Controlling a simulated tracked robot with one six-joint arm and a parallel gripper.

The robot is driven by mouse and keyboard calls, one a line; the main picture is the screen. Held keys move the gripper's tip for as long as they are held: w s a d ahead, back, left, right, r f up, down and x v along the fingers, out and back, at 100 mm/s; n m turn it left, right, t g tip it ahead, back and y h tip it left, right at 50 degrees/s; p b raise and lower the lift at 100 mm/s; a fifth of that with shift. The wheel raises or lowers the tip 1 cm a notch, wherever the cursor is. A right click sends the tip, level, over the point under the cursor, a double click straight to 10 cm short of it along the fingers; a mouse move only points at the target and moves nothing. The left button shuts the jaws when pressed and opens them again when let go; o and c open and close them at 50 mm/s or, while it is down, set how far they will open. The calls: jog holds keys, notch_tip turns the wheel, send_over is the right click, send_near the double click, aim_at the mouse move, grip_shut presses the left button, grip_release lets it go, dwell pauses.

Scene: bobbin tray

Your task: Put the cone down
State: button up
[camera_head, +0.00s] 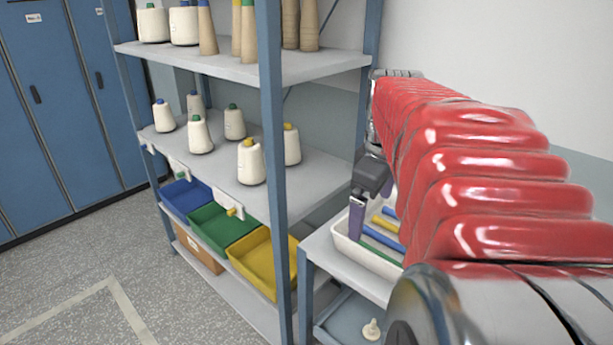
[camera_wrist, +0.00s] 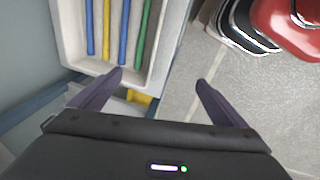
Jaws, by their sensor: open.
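My gripper (camera_wrist: 159,78) is open, and nothing shows between its purple fingers in the wrist view. In the head view, the gripper (camera_head: 357,212) hangs over the left end of a white tray (camera_head: 365,258), partly hidden by my red arm. The tray (camera_wrist: 163,65) holds blue, yellow and green rods. No cone is in the gripper. A small pale cone-like piece (camera_head: 371,329) stands on the low shelf under the tray's table. Several white yarn cones, one with a yellow tip (camera_head: 251,162), stand on the rack's middle shelf. Which cone the task means cannot be told.
The rack (camera_head: 272,150) has blue posts. Its top shelf holds white and tan cones. Blue (camera_head: 185,197), green (camera_head: 222,229) and yellow (camera_head: 262,262) bins sit low. Blue lockers (camera_head: 60,110) stand at left. The grey floor (camera_head: 70,285) in front is clear.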

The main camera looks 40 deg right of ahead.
jog(key=s+d+n, duration=0.1)
jog(key=s+d, duration=0.5)
jog(key=d, duration=0.3)
jog(key=s+d+f+n+g+y, duration=0.1)
jog(key=s+d, duration=0.6)
jog(key=d, duration=0.1)
jog(key=s+d+n+g, duration=0.1)
jog(key=s+d, duration=0.6)
jog(key=d, duration=0.2)
jog(key=shift+s+d+f+y, duration=0.25)
jog(key=shift+d+f+y, duration=0.05)
jog(key=shift+f+y, duration=0.1)
jog(key=shift+s+d, duration=0.2)
jog(key=shift+s, duration=0.2)
jog(key=shift+f, duration=0.1)
jog(key=shift+f, duration=4.25)
jog(key=shift+w, duration=0.1)
notch_tip(320, 180, down, 5)
jog(key=shift+f, duration=0.1)
